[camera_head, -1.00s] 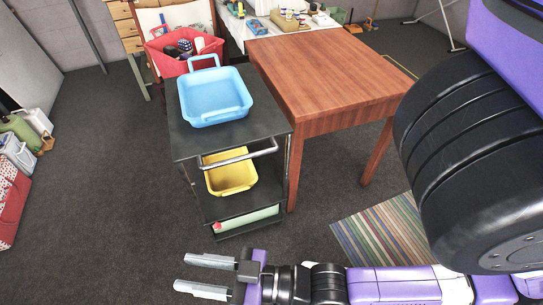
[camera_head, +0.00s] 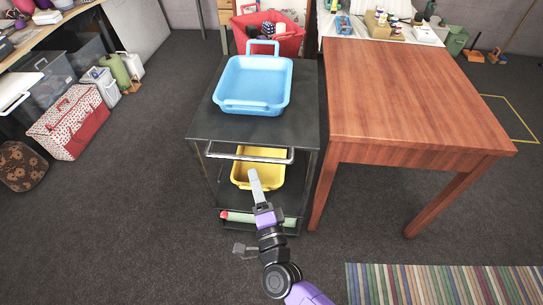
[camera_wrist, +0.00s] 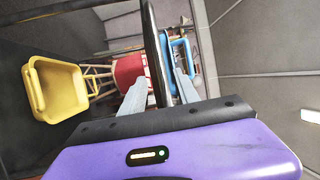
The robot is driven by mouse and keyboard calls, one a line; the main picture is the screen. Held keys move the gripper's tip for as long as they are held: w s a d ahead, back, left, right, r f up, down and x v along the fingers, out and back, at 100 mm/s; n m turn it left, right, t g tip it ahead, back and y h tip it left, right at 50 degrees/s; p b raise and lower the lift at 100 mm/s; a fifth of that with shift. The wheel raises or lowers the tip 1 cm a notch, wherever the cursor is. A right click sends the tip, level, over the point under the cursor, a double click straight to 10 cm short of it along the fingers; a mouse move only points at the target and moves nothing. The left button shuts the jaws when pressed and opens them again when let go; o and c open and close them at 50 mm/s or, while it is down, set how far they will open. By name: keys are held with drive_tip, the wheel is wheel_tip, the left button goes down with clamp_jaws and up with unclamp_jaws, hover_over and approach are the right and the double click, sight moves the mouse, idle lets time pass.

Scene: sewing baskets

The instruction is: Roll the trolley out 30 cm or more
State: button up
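The trolley (camera_head: 205,122) is a dark, shelved cart with a silver bar handle (camera_head: 220,157) across its near end. A blue basket (camera_head: 284,88) sits on its top and a yellow basket (camera_head: 241,176) on the shelf below. My gripper (camera_head: 254,176) points at this near end, its fingertips just below the handle in the picture. In the wrist view my gripper (camera_wrist: 161,92) is open and empty, with a finger on either side of the edge-on handle and top; how far off they are I cannot tell. The yellow basket (camera_wrist: 65,90) and blue basket (camera_wrist: 181,62) also show there.
A wooden table (camera_head: 400,100) stands close on the trolley's right, with a striped rug (camera_head: 440,284) in front. A red basket (camera_head: 283,42) is behind. The floor left of and before the trolley is clear.

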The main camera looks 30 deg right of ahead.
sight(248, 158)
drive_tip(key=shift+b+x, duration=0.35)
drive_tip(key=shift+x, duration=3.55)
drive_tip(key=shift+r, duration=0.1)
clamp_jaws()
